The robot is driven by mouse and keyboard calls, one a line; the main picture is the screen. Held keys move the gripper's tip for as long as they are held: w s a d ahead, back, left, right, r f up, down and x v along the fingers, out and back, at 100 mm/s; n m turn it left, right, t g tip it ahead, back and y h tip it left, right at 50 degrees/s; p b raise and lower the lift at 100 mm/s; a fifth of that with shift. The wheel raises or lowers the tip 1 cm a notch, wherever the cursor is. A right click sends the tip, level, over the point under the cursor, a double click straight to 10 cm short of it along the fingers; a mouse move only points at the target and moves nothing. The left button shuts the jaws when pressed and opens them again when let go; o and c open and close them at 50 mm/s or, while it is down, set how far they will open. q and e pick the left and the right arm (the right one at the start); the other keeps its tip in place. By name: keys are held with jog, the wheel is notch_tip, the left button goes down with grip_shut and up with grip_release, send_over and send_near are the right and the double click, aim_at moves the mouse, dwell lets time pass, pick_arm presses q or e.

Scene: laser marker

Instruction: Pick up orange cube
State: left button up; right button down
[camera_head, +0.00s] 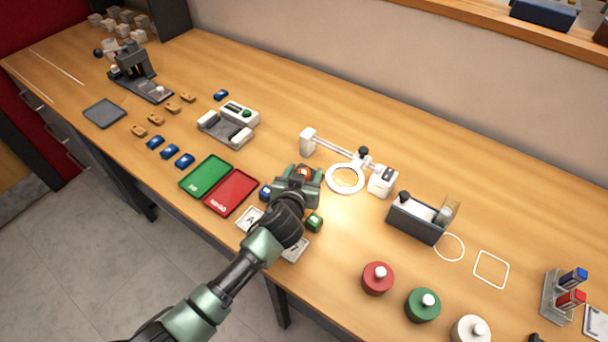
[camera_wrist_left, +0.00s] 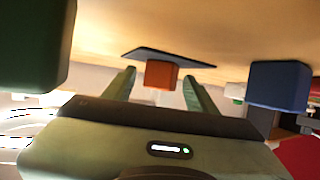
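The orange cube (camera_head: 304,172) sits on the table, partly hidden by my left gripper (camera_head: 300,178) in the head view. In the left wrist view, the orange cube (camera_wrist_left: 161,75) shows between the two open fingers of the left gripper (camera_wrist_left: 160,84), with a gap on each side. The fingers do not appear to touch it. A thin dark flat piece (camera_wrist_left: 170,56) lies by the cube; whether they touch is unclear. My right gripper is not in view.
A green cube (camera_head: 314,222) and a blue cube (camera_head: 265,192) stand close to the left gripper. White letter tiles (camera_head: 250,219) lie partly under the arm. A white ring-shaped magnifier (camera_head: 345,179) stands just right. Green (camera_head: 206,175) and red (camera_head: 231,191) trays lie left.

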pick_arm(q)
grip_shut()
jog(key=shift+r, duration=0.1)
